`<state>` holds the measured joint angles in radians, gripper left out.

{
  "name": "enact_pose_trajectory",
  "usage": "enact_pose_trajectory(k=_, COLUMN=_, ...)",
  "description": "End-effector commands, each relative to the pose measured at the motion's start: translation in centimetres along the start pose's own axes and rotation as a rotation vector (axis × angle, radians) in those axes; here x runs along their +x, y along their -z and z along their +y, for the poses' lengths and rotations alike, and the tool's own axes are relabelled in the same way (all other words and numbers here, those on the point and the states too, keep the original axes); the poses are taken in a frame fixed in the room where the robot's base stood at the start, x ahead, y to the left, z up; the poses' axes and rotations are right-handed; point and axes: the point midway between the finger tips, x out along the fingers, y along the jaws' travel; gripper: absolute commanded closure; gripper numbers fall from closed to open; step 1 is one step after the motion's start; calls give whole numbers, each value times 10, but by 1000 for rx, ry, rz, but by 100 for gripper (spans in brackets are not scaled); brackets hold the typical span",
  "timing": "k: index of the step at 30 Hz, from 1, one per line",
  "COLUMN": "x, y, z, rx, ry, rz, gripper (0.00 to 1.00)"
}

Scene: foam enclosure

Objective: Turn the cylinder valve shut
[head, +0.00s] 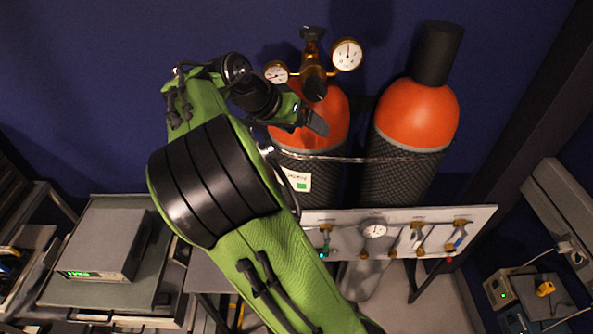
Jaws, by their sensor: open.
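An orange-topped gas cylinder (338,122) in dark netting stands against the blue wall, partly hidden by my green-sleeved arm. On its top sits a brass valve and regulator (313,72) with two round white gauges, one on each side. A dark knob (312,34) shows at the upper end of the brass fitting. My gripper (312,120) is open, in front of the cylinder's orange shoulder and below the brass fitting. It appears apart from the knob. Whether it touches the cylinder cannot be told.
A second orange cylinder (418,115) with a black cap stands to the right. A chain runs across both cylinders. A pale panel (480,215) with a gauge and several small valves is below. A grey instrument (105,243) sits at left.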

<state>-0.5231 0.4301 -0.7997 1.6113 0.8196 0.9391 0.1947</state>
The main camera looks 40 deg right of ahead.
Motion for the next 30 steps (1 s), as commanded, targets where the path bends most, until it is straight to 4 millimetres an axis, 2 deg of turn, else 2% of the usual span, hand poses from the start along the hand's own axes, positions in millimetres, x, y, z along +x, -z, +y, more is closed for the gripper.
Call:
enact_pose_trajectory(k=2, x=9, y=-14, z=4, rx=-53, ry=68, rz=-69, gripper=18)
enact_pose_trajectory(k=6, x=14, y=-40, z=9, rx=-154, ry=199, rz=-157, gripper=18)
enact_pose_trajectory(k=12, x=5, y=-75, z=16, rx=-287, ry=380, rz=-222, gripper=18)
enact_pose_trajectory(k=15, x=0, y=-86, z=19, rx=-331, ry=437, rz=-229, gripper=18)
enact_pose_trajectory(k=19, x=-4, y=-93, z=20, rx=-356, ry=468, rz=-232, gripper=18)
enact_pose_trajectory(k=30, x=-4, y=-92, z=20, rx=-357, ry=469, rz=-232, gripper=18)
